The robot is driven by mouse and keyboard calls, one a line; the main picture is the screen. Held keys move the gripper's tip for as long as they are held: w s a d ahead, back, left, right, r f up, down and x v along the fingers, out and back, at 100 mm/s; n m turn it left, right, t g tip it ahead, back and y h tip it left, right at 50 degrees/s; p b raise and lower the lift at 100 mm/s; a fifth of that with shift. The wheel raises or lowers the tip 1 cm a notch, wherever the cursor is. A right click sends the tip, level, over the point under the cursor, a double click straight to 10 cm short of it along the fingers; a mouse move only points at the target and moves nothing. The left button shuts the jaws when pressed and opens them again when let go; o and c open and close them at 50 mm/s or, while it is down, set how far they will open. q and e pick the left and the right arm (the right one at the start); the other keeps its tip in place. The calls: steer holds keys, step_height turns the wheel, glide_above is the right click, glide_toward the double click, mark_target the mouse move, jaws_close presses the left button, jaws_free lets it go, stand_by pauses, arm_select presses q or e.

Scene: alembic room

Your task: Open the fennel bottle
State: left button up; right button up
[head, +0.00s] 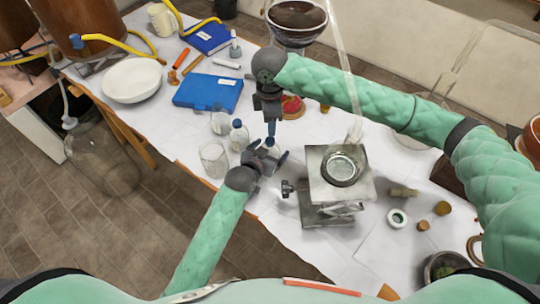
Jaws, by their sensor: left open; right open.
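A small clear bottle (272,149) stands on the white-covered table at my two grippers; I cannot read a label, so I cannot tell whether it is the fennel bottle. My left gripper (277,153) is open, low at this bottle, with its fingers around or just beside it. My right gripper (271,129) is open and points down just above the bottle's top; its fingers hide the cap area. Two similar bottles stand to the left: a blue-capped one (238,138) and another (220,122). Whether any finger touches the bottle is not clear.
A glass beaker (214,160) stands near the table's front edge. A lab jack (325,188) carrying a dish (342,168) is close on the right. A blue case (208,92) and a white bowl (132,79) lie left.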

mark_target(270, 140)
arm_select(q)
steer(key=c, duration=1.8)
jaws_close()
arm_select(e)
steer(key=m, duration=0.6)
steer(key=shift+w+d+r+m, duration=0.2)
steer(key=shift+m, duration=0.2)
steer(key=m, duration=0.7)
steer(key=shift+s+f, duration=0.15)
steer(key=shift+f, duration=0.05)
steer(key=m, duration=0.7)
steer(key=shift+a, duration=0.15)
steer(key=m, duration=0.6)
steer(key=shift+f, duration=4)
